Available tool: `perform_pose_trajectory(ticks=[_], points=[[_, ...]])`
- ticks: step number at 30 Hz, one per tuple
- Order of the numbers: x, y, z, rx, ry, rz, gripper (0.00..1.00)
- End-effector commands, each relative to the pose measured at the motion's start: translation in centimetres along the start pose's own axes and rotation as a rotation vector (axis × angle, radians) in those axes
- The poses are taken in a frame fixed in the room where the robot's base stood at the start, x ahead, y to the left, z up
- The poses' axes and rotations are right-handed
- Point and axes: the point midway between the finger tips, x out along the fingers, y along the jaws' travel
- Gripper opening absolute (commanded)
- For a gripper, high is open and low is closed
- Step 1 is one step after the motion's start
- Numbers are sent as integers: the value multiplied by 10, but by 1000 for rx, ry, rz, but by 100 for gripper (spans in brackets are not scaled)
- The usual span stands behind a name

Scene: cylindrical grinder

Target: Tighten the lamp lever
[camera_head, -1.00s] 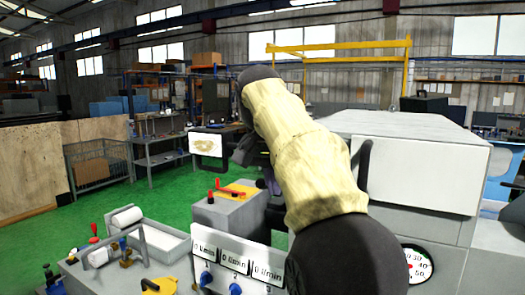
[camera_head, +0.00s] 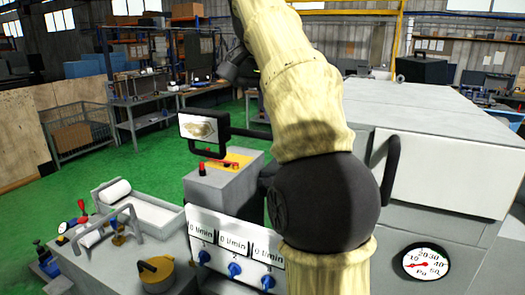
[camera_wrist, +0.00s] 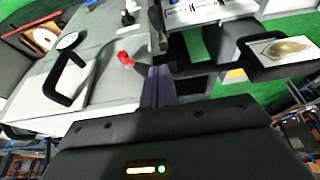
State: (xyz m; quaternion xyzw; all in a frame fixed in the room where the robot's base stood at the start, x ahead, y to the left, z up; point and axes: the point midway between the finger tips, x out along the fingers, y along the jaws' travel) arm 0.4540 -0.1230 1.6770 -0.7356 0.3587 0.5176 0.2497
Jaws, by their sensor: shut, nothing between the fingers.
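I cannot tell for sure which part is the lamp lever. A small red lever (camera_wrist: 126,58) shows in the wrist view, on the grey machine front left of my fingers. My gripper (camera_wrist: 160,72) is shut, with nothing between its fingers, and apart from that red lever. In the head view my gripper (camera_head: 236,66) is a dark shape at the upper middle, partly hidden behind my arm. My arm also covers part of the machine there, and I cannot make out that red lever in the head view.
The flow-meter panel (camera_head: 222,237) is below. The white machine cover (camera_head: 430,140) with its black handle is at the right, above a pressure gauge (camera_head: 425,262). Green floor is open at the left.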

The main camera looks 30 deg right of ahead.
Motion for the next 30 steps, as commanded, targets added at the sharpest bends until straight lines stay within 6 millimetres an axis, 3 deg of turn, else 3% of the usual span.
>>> perform_pose_trajectory(ticks=[17,30], points=[[3,2,0,6,0,2,0],[61,2,0,5,-1,2,0]])
